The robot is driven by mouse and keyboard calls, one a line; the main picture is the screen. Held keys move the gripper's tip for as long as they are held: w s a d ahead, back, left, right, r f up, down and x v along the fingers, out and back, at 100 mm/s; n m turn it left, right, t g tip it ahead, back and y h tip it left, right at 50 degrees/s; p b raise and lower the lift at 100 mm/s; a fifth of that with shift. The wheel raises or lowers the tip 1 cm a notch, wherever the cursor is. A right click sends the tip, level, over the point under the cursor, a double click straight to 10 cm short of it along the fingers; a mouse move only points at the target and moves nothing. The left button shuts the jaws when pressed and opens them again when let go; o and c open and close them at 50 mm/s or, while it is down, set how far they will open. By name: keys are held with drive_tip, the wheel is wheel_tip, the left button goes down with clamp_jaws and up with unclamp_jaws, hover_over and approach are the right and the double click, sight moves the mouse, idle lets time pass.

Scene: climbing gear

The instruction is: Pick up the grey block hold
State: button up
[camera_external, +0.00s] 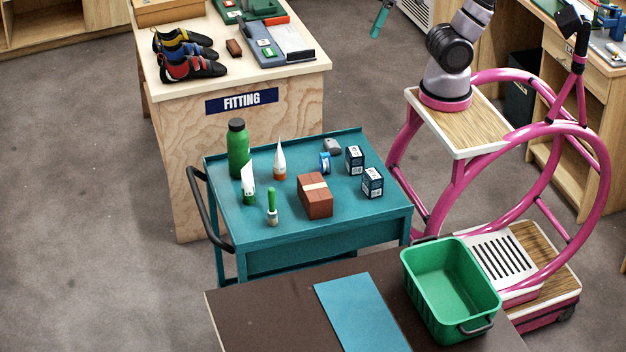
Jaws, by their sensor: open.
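The grey block hold (332,146) is a small, dark grey rounded lump on the teal cart (235,235). It lies near the cart's back edge, to the left of a dark blue box. What looks like the teal end of my gripper (380,20) shows at the top edge, partly cut off. It is well above and apart from the hold, up and to the right in the picture. I see nothing held in it. The upper arm runs out of the frame.
Near the hold are two dark blue boxes (354,160) (372,183), a blue roll (325,163) and a red-brown brick (315,197). A green bottle (238,152), white tubes (279,160) and a green-handled brush (271,207) stand left. A green bin (450,290) sits on the front table.

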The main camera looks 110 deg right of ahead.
drive_tip(key=w+d+f+m+g+y, duration=0.1)
drive_tip(key=w+d+f+m+g, duration=0.25)
drive_tip(key=w+d+f, duration=0.35)
drive_tip(key=m+g+y, duration=0.2)
drive_tip(key=m+y, duration=0.1)
drive_tip(key=m, duration=0.1)
hover_over(333, 140)
drive_tip(key=d, duration=0.1)
wheel_tip(333, 140, down, 11)
drive_tip(key=s+d+f+m+t+y, duration=0.1)
drive_tip(key=d+f+m+t+y, duration=0.15)
drive_tip(key=f, duration=0.55)
drive_tip(key=s+d+f+m+t+y, duration=0.1)
drive_tip(key=s+d+f+m+y, duration=0.2)
drive_tip(key=f, duration=0.5)
drive_tip(key=d+f+m+t+y, duration=0.2)
drive_tip(key=d+f+m, duration=0.15)
drive_tip(key=f, duration=0.45)
drive_tip(key=shift+m, duration=0.55)
drive_tip(key=x, duration=1)
drive_tip(key=shift+a, duration=0.35)
clamp_jaws()
